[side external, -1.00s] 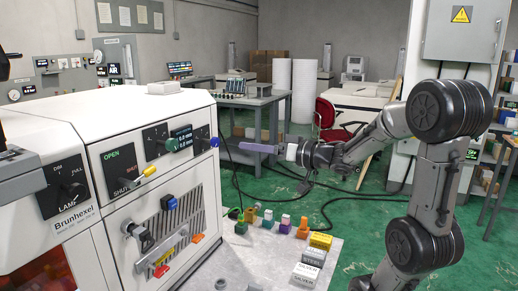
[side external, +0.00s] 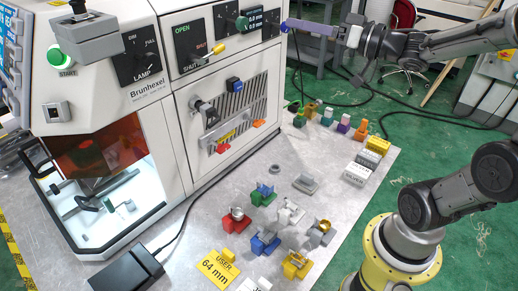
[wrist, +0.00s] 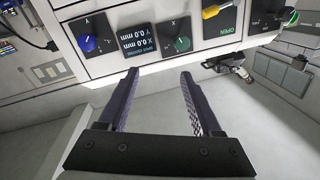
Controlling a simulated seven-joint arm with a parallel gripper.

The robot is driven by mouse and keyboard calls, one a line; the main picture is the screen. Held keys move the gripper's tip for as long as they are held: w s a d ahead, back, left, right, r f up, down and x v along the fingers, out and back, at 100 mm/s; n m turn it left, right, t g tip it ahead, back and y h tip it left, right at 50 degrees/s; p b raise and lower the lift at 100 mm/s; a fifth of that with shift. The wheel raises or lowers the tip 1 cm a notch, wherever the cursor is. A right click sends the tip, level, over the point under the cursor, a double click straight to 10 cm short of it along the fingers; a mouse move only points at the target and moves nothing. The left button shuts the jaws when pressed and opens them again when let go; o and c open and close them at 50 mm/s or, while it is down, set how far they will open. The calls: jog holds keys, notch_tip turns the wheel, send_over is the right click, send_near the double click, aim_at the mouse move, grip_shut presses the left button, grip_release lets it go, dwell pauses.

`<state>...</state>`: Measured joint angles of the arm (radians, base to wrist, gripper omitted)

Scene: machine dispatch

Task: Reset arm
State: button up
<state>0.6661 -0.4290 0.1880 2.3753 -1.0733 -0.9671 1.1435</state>
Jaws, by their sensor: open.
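My gripper (side external: 290,25) is at the top of the side view, level with the upper front panel of the white Brunhexel machine (side external: 187,88). Its two long purple fingers point left toward that panel. In the wrist view my gripper (wrist: 159,73) is open, with nothing between the fingers. The panel's blue Y knob (wrist: 88,43), a small display (wrist: 136,38) and the green X knob (wrist: 176,45) lie beyond the fingertips. The yellow shutter lever (wrist: 216,12) is at the upper right. I cannot tell the exact gap from the fingertips to the panel.
The grey table (side external: 200,205) carries several coloured holders and small parts in front of the machine. A black box with a cable (side external: 127,270) lies at the near left. Labelled blocks (side external: 357,172) stand at the right edge.

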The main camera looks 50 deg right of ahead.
jog(key=s+a+r+h, duration=0.2)
jog(key=a+h, duration=0.1)
jog(key=a, duration=0.1)
jog(key=s+a+f+n+g, duration=0.1)
jog(key=s+a+f+g, duration=0.2)
jog(key=s+f+g, duration=0.9)
jog(key=s+f, duration=0.4)
jog(key=f, duration=0.2)
jog(key=shift+s+n+g, duration=0.3)
jog(key=shift+s+n, duration=0.05)
jog(key=shift+n, duration=0.05)
